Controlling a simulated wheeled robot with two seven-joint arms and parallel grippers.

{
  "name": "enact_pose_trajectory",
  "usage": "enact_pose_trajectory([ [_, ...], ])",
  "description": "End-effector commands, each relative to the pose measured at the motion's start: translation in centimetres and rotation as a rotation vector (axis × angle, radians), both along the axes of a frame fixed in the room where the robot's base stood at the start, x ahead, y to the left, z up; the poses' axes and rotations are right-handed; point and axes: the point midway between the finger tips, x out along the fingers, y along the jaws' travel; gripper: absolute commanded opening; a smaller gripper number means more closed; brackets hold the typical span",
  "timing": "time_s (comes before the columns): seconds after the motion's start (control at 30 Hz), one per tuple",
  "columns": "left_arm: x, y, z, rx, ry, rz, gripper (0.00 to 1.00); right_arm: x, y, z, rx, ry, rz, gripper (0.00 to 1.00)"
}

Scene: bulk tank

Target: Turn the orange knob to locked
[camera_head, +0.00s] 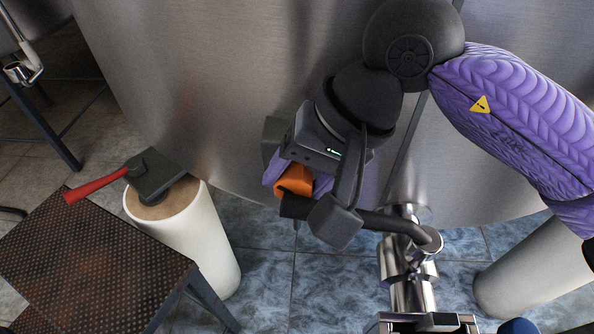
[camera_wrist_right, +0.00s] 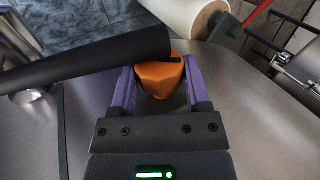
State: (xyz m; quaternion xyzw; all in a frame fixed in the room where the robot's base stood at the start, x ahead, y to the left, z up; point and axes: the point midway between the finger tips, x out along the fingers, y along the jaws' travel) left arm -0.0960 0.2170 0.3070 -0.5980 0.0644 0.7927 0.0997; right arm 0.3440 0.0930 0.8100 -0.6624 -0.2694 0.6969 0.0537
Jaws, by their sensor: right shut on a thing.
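The orange knob (camera_head: 294,181) sits at the front of the steel tank, partly hidden by my right gripper. In the right wrist view the orange knob (camera_wrist_right: 160,78) lies between two purple fingers. My right gripper (camera_head: 296,184) is shut on the knob, with one finger on each side of it; it also shows in the right wrist view (camera_wrist_right: 162,84). A black handle (camera_head: 375,220) runs close in front of the knob and covers part of it in the wrist view (camera_wrist_right: 90,68). I see no marking for locked. My left gripper is not seen.
The steel tank (camera_head: 230,80) fills the background. A steel valve pipe (camera_head: 408,265) stands below the black handle. Tiled floor shows between.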

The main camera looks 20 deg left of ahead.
Motion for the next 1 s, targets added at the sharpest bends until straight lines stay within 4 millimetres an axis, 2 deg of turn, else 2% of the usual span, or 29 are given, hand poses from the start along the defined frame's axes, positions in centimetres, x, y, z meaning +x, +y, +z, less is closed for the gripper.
enact_pose_trajectory([
  [0.07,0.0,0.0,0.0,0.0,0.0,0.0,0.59,-0.2,0.1,0.0,0.002,0.003,0.005,0.02],
  [0.1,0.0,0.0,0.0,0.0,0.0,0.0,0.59,-0.1,0.1,0.0,0.002,0.003,0.005,0.69],
  [0.23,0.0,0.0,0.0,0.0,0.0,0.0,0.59,-0.1,0.1,0.0,0.001,0.002,0.004,0.96],
  [0.67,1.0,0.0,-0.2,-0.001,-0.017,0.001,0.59,0.0,0.0,0.1,0.0,0.0,0.001,0.96],
  [0.77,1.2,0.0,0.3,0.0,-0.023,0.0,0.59,0.0,-0.3,1.0,0.0,-0.003,0.001,0.96],
  [0.87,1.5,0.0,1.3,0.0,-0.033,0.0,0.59,0.2,-1.1,3.0,0.001,-0.005,0.001,0.96],
  [0.97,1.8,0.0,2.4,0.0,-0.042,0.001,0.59,0.4,-2.0,5.3,0.0,-0.006,0.002,0.96],
  [1.0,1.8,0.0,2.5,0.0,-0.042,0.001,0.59,0.7,-3.0,5.2,0.0,-0.002,-0.002,0.96],
])
